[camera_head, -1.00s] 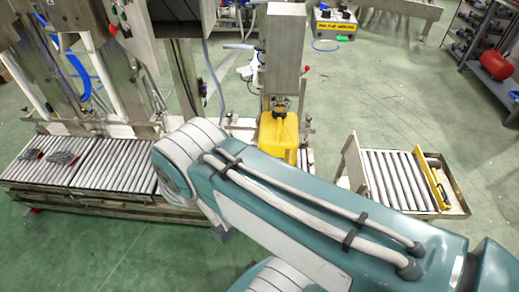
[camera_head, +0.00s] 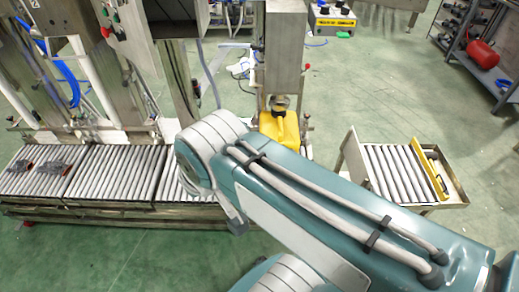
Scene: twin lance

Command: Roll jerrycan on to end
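A yellow jerrycan (camera_head: 283,128) stands upright on the roller conveyor, under the steel filling head (camera_head: 284,45). My teal and white arm hides its lower part. My gripper is not in view; only the upper links of my arm show, crossing from the lower right to the conveyor's middle. I cannot tell whether the gripper touches the jerrycan. The short end section of rollers (camera_head: 395,172) lies to the right of the jerrycan, with a yellow bar (camera_head: 430,172) along its far right side.
The long roller conveyor (camera_head: 115,172) runs left, with two small dark objects (camera_head: 55,167) on it. Steel posts and hoses stand behind it. A rack with a red cylinder (camera_head: 482,53) is at upper right. Green floor is open between the rack and the end rollers.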

